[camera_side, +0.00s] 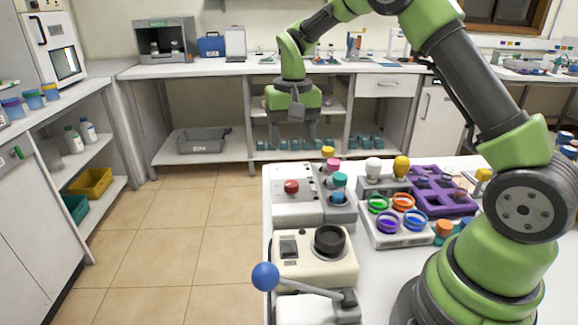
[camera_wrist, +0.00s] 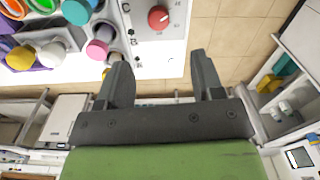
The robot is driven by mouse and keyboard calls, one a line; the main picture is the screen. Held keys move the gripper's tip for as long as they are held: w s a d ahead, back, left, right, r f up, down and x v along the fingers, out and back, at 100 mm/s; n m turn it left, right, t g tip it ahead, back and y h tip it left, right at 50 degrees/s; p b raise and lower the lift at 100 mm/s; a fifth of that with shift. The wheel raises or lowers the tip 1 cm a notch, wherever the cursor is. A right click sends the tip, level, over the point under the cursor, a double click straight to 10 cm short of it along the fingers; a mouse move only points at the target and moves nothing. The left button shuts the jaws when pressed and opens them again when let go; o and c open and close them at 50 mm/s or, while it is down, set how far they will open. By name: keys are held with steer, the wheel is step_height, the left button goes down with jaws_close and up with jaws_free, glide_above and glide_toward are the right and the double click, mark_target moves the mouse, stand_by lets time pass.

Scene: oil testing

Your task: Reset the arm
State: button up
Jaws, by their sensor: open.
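My gripper (camera_side: 291,131) hangs in the air beyond the far edge of the white work table, pointing down, in the side view. In the wrist view my gripper (camera_wrist: 158,75) shows two dark fingers spread apart with nothing between them. My green and grey arm arches over from the right side of the table. The fingers touch no object.
The white table (camera_side: 376,285) holds a device with a red knob (camera_side: 291,187), a machine with a blue-tipped lever (camera_side: 265,276), a rack of coloured rings (camera_side: 403,202) and a purple rack (camera_side: 441,188). Tiled floor (camera_side: 190,240) lies open at left.

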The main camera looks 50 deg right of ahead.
steer(key=s+a+r+n+t, duration=0.1)
steer(key=s+a+r, duration=0.1)
steer(key=r, duration=0.2)
steer(key=s+a+r+t, duration=0.1)
steer(key=s+a+r, duration=0.1)
steer(key=s+r, duration=0.15)
steer(key=s+a+r+n+t+y, duration=0.1)
steer(key=s+a+r+t, duration=0.1)
steer(key=s, duration=0.6)
steer(key=s+a+r+n+t+y, duration=0.1)
steer(key=s+a+r+t, duration=0.2)
steer(key=s, duration=0.6)
steer(key=shift+a+r, duration=0.2)
steer(key=shift+a, duration=0.15)
